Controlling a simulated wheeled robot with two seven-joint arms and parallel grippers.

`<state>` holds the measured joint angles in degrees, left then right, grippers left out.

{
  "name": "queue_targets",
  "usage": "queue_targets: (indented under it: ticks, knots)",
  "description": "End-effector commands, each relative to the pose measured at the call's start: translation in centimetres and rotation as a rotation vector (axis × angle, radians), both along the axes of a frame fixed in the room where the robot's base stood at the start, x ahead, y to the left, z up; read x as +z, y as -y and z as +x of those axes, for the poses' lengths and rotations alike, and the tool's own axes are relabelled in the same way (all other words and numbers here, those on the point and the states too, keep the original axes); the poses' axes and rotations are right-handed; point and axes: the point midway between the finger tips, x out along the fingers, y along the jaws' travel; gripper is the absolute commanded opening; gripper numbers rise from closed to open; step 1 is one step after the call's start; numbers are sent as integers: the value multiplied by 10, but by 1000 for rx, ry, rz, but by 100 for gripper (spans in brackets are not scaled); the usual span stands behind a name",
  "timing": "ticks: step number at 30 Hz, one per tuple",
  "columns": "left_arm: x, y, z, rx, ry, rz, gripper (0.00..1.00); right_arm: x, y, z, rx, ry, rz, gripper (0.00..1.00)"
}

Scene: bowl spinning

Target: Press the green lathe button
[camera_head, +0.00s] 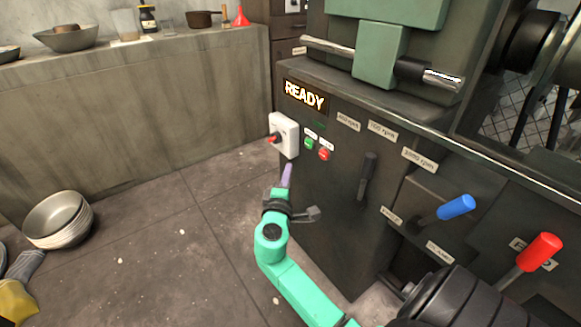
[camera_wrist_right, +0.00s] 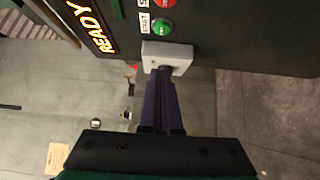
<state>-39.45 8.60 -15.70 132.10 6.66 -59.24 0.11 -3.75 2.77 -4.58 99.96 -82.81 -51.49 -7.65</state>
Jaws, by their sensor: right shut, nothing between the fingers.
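The green button (camera_head: 309,143) is on the dark front panel of the lathe (camera_head: 335,215), left of the red button (camera_head: 324,154) and below the lit "READY" display (camera_head: 305,97). It also shows in the right wrist view (camera_wrist_right: 162,27), near the top. My right gripper (camera_head: 287,171) is in front of the panel's left edge, below and left of the green button and apart from it. In the right wrist view its shut, empty purple fingers (camera_wrist_right: 164,75) point up toward the white switch box. My left gripper is not in view.
A white switch box (camera_head: 284,133) with a red knob sticks out left of the buttons. A black lever (camera_head: 367,176), a blue-handled lever (camera_head: 456,207) and a red-handled lever (camera_head: 540,251) stick out further right. Stacked bowls (camera_head: 58,218) stand on the floor at left.

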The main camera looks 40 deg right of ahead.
Motion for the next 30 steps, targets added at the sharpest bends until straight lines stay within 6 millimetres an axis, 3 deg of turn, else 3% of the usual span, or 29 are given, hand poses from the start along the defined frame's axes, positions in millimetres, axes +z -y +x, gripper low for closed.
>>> queue_targets:
  ticks: [11, 18, 30]
  knots:
    - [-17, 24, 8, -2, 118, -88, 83, -1, 61, 57, -2, 2, -1, 0]
    - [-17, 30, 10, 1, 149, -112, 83, -1, 96, 56, -1, -1, -1, 0]
    - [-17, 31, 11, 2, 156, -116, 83, -1, 102, 56, 0, -1, 1, 0]
